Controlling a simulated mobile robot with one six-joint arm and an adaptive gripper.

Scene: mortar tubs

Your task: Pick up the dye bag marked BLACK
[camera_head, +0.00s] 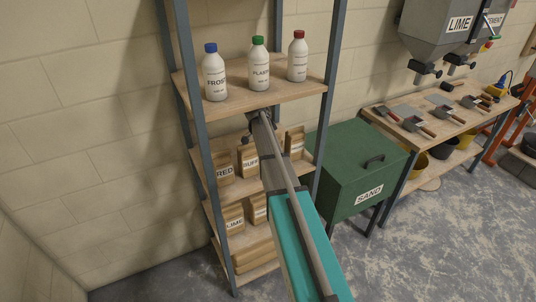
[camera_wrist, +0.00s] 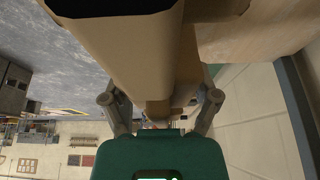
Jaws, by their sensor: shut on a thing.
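In the wrist view a brown paper bag (camera_wrist: 125,50) fills the space between the fingers of my gripper (camera_wrist: 161,104), which is shut on it. The bag's printed face does not show, so I cannot read its mark. In the head view my arm reaches into the shelf rack and hides the gripper and most of the held bag. On the middle shelf stand a bag marked RED (camera_head: 224,169) and a bag marked BUFF (camera_head: 248,161). Another brown bag (camera_head: 295,143) shows right of my arm; its label is too small to read.
The rack's upper board (camera_head: 235,104) holds three white bottles with blue, green and red caps, close above my arm. A lower shelf holds a bag marked LIME (camera_head: 234,221) and others. A green SAND bin (camera_head: 350,165) stands right of the rack, beside a tool bench (camera_head: 445,125).

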